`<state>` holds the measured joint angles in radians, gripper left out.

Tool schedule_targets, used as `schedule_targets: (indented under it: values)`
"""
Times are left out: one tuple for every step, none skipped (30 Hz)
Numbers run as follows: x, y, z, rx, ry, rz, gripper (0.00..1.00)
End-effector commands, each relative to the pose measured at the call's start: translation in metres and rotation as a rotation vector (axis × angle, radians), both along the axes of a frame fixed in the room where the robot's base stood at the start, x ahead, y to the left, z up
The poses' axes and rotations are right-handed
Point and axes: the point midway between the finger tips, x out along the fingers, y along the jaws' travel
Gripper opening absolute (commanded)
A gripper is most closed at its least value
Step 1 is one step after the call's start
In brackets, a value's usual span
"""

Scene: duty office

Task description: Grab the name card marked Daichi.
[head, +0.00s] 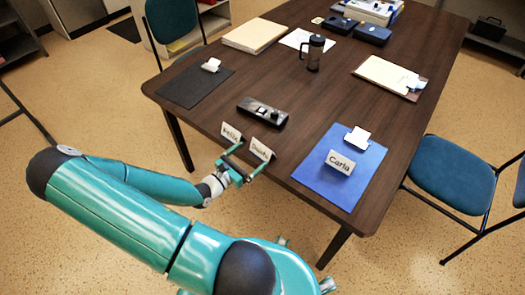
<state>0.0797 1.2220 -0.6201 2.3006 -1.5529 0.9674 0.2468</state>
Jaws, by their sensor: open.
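The white name card marked Daichi (261,149) stands near the front edge of the dark brown table (322,118). A similar card marked Felix (231,132) stands close to its left. A card marked Carla (341,162) stands on the blue mat to the right. My gripper (254,151) is open at the table's front edge, right by the Daichi card. Its fingers appear to either side of that card's lower part, one near the Felix card. I cannot tell whether they touch either card.
A dark device (262,113) lies just behind the Felix and Daichi cards. A blue mat (316,182), a black mat (190,91), a clipboard (381,72) and a dark press or mug (314,54) are on the table. Blue chairs (452,181) stand around it.

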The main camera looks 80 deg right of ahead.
Motion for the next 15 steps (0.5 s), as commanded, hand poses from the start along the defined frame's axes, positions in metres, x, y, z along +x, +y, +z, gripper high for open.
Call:
schedule_targets:
  values:
    - [-0.004,-0.006,0.0,-0.001,0.0,-0.002,1.0]
    - [-0.006,-0.009,0.0,-0.001,0.0,-0.001,1.0]
    - [-0.007,-0.012,0.0,0.0,-0.001,-0.002,1.0]
    - [-0.008,-0.013,0.0,0.0,-0.001,-0.001,1.0]
    - [-0.009,-0.015,0.0,0.0,0.0,-0.001,1.0]
    - [-0.01,-0.017,0.0,0.0,0.0,0.0,1.0]
    - [-0.011,-0.019,0.001,0.0,0.0,-0.001,1.0]
    - [-0.013,-0.022,0.001,-0.001,0.0,-0.002,1.0]
    - [-0.016,-0.026,0.002,-0.001,0.0,-0.003,1.0]
    - [-0.018,-0.03,0.002,0.0,-0.001,-0.003,1.0]
    - [-0.021,-0.034,0.002,0.0,-0.001,-0.003,1.0]
    - [-0.025,-0.04,0.003,0.0,-0.001,-0.003,1.0]
    - [-0.027,-0.044,0.004,-0.001,0.0,-0.004,1.0]
    - [-0.029,-0.048,0.003,-0.001,0.0,-0.002,1.0]
    - [-0.031,-0.052,0.003,0.0,0.0,-0.002,1.0]
